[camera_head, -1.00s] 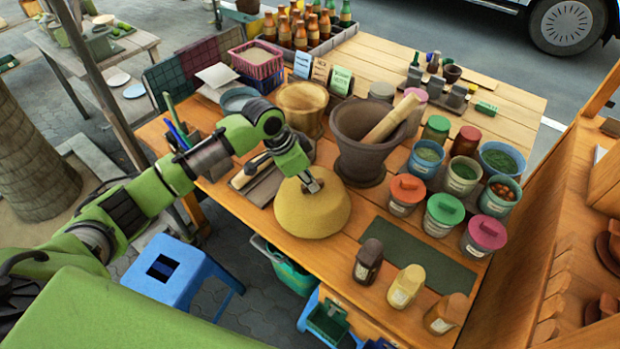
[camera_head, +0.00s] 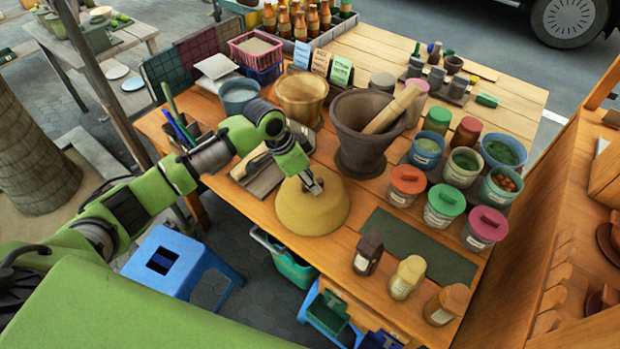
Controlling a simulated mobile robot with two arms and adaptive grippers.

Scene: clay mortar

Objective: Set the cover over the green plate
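The cover (camera_head: 290,212) is a yellow-tan dome near the front edge of the wooden table, left of the dark mortar. My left gripper (camera_head: 314,187) comes down on the top of the dome and appears shut on its top; the fingertips are small in view. I cannot tell whether the dome's rim touches the table or is slightly above it. No green plate is visible; the dome hides what is beneath it. My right gripper is not in view.
The mortar (camera_head: 352,153) with pestle stands close behind the cover. A dark green mat (camera_head: 420,249) lies to the right, with several shakers in front. Lidded jars (camera_head: 407,184) and bowls fill the right side. A cutting board (camera_head: 262,182) lies to the left.

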